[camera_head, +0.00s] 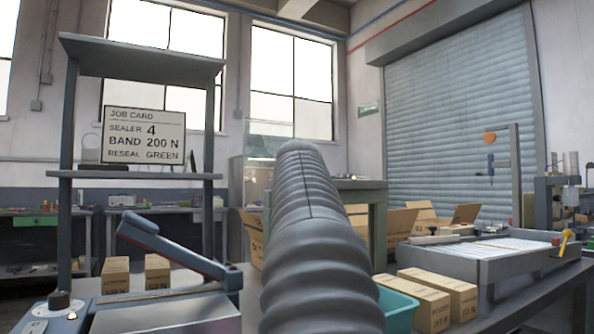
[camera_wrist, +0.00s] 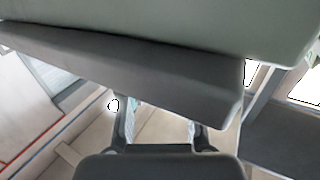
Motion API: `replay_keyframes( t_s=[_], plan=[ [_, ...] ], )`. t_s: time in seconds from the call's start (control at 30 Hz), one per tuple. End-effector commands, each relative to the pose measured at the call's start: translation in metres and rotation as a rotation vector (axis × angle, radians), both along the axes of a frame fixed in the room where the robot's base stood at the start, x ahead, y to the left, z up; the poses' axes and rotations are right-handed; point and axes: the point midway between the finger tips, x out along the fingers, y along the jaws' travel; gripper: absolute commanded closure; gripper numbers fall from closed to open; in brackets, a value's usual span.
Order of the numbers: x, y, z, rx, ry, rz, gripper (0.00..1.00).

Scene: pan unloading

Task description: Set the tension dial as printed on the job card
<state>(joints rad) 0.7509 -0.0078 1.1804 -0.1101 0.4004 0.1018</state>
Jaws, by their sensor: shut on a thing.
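The job card (camera_head: 144,135) stands on the shelf at the upper left of the head view. It reads SEALER 4, BAND 200 N, RESEAL GREEN. A dark round knob (camera_head: 59,300), which looks like the tension dial, sits on a bench device at the lower left. Its setting is too small to read. In the wrist view my gripper (camera_wrist: 160,128) has its two fingers reaching up towards a dark grey bar (camera_wrist: 120,75). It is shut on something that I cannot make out. The head view does not show the gripper; my ribbed arm fills its middle.
A sloping lever (camera_head: 175,246) stands beside the knob. Small cartons (camera_head: 115,275) stand behind it. More cartons (camera_head: 425,298) and a teal bin (camera_head: 398,308) are right of my arm. A grey tray (camera_head: 485,262) lies on the right bench.

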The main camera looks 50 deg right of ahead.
Motion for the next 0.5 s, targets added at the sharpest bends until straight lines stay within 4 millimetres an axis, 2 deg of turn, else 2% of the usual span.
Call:
replay_keyframes(
  t_s=[0.17,0.2,0.27,0.3,0.5],
  plan=[
    [-0.0002,0.0002,0.0015,-0.002,-0.002,0.0,1.0],
    [-0.0002,0.0002,0.0014,-0.002,-0.002,0.0,0.61],
    [-0.0001,0.0001,0.0013,-0.002,-0.002,0.0,0.46],
    [-0.0001,0.0001,0.0012,-0.001,-0.001,0.0,0.42],
    [-0.0001,0.0,0.0005,-0.001,-0.001,0.0,0.42]
  ],
)
